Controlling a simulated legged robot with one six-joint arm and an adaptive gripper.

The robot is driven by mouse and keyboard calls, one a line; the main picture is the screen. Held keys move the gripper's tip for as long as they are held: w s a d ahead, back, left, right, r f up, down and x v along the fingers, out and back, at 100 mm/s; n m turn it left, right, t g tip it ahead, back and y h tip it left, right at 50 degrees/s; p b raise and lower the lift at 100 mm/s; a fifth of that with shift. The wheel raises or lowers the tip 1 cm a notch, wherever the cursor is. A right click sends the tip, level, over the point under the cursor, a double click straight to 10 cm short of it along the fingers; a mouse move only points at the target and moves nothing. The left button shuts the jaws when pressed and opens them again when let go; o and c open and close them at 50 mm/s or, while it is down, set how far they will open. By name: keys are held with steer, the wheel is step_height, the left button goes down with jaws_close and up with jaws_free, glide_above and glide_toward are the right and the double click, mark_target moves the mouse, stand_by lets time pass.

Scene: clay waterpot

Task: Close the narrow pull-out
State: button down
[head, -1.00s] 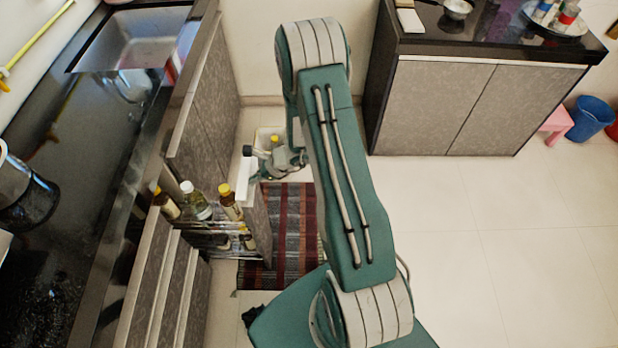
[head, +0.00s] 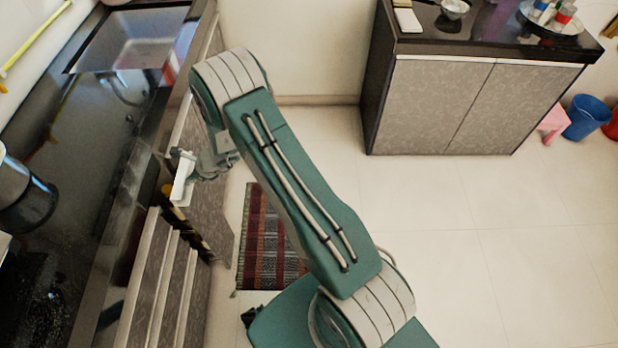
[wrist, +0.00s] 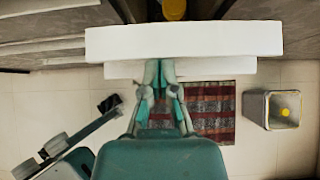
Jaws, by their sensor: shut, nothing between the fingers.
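The narrow pull-out has a pale front top edge (head: 182,188), which spans the wrist view as a white bar (wrist: 185,40). The front stands close to the line of the neighbouring cabinet fronts, with a yellow bottle cap (wrist: 174,9) showing just behind it. Most of the bottles inside are hidden. My gripper (wrist: 160,68) is shut and empty, with its fingertips at the outer side of the pull-out's front. Whether they touch it is hard to tell. In the head view my arm partly covers this area.
The dark counter (head: 70,200) with a sink runs along the left, above drawer fronts (head: 165,285). A striped rug (head: 268,240) lies on the floor. A bin (wrist: 271,110) stands at right in the wrist view. Another cabinet (head: 460,105) stands at the back; floor at right is clear.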

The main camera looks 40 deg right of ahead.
mark_target(176, 180)
steer(key=shift+w+a, duration=0.65)
steer(key=shift+a, duration=0.35)
steer(key=shift+w+a, duration=0.65)
steer(key=shift+a, duration=0.3)
